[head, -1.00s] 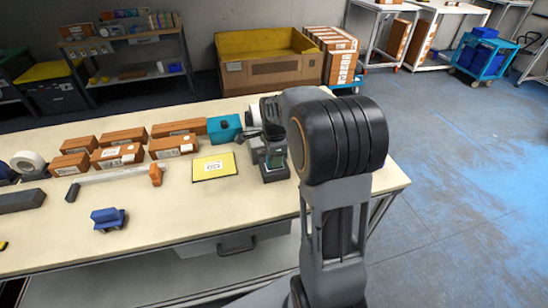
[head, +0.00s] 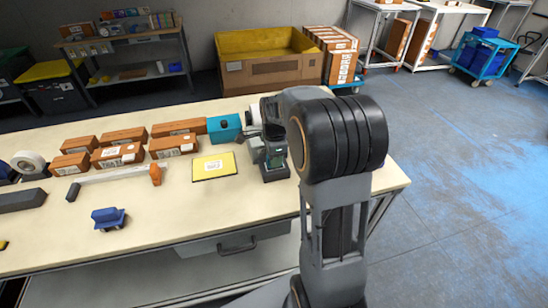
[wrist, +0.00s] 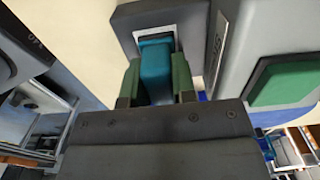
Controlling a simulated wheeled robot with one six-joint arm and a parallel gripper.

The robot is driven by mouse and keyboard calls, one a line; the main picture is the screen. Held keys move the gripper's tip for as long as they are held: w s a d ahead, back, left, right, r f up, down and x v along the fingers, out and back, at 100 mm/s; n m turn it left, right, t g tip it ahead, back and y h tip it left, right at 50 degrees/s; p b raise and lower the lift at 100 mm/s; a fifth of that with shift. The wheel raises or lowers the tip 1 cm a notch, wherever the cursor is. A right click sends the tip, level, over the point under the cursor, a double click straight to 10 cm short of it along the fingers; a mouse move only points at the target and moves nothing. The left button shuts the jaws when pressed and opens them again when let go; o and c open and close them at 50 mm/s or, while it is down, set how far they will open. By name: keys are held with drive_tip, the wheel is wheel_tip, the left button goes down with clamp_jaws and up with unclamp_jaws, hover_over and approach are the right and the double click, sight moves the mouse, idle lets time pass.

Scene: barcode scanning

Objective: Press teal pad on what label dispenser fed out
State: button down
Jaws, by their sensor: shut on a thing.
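My gripper (wrist: 156,84) is shut on a teal block, the teal pad (wrist: 157,72), between its two green fingers in the wrist view. The far end of the pad is at a grey housing (wrist: 185,14), over a white-edged dark recess; whether it touches is hard to tell. In the head view, the grey label dispenser (head: 273,168) stands near the right end of the table, and my arm hides much of the gripper and pad. A white label edge (wrist: 179,40) shows beside the pad in the wrist view.
A teal box with a dark knob (head: 224,129) and a yellow card (head: 214,166) are left of the dispenser. Brown boxes (head: 118,155) and a blue tool (head: 108,218) lie farther left. A grey body with a green panel (wrist: 288,82) is close on the right in the wrist view.

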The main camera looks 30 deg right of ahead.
drive_tip(key=shift+r+p, duration=2.85)
drive_tip(key=shift+r, duration=0.65)
